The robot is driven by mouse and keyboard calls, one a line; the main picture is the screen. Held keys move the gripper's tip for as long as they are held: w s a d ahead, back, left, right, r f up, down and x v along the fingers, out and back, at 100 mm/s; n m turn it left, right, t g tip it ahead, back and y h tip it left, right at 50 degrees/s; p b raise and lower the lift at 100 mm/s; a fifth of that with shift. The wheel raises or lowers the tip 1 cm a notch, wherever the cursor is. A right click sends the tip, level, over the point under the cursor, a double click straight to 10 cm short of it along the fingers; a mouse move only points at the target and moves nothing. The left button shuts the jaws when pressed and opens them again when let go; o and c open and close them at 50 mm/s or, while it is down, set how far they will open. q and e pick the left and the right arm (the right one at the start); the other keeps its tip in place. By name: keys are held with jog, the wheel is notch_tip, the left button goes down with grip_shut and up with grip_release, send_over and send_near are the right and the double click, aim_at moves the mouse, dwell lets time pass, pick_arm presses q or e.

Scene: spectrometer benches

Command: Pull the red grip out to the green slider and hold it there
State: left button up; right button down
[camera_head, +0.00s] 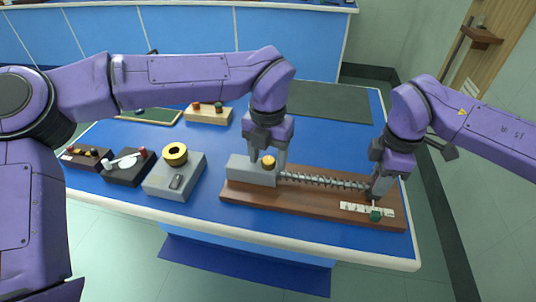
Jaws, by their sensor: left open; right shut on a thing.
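A wooden base (300,207) on the blue bench carries a grey block (247,171), a stretched coil spring (322,180) and a white scale (354,209). The green slider (376,215) is at the scale, just below my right gripper in the picture. My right gripper (378,193) is shut at the spring's right end, where the red grip is hidden by the fingers. My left gripper (269,165) is open, with its fingers at either side of the brass knob (268,161) on the grey block. I cannot tell whether they touch the block.
Left of the base stand a grey box with a yellow-black ring (175,154), a black box (130,166) and a small terminal box (85,157). A wooden block (207,115) is behind. A dark mat (330,103) lies clear at the back right.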

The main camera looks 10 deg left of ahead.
pick_arm(q)
jog(key=c, duration=1)
jog(key=shift+c, duration=0.2)
jog(key=shift+m, duration=0.3)
jog(key=m, duration=0.4)
jog(key=shift+m, duration=2.1)
jog(key=shift+r, duration=0.1)
jog(key=o, duration=1)
jog(key=shift+a, duration=0.1)
jog(key=shift+o, duration=0.2)
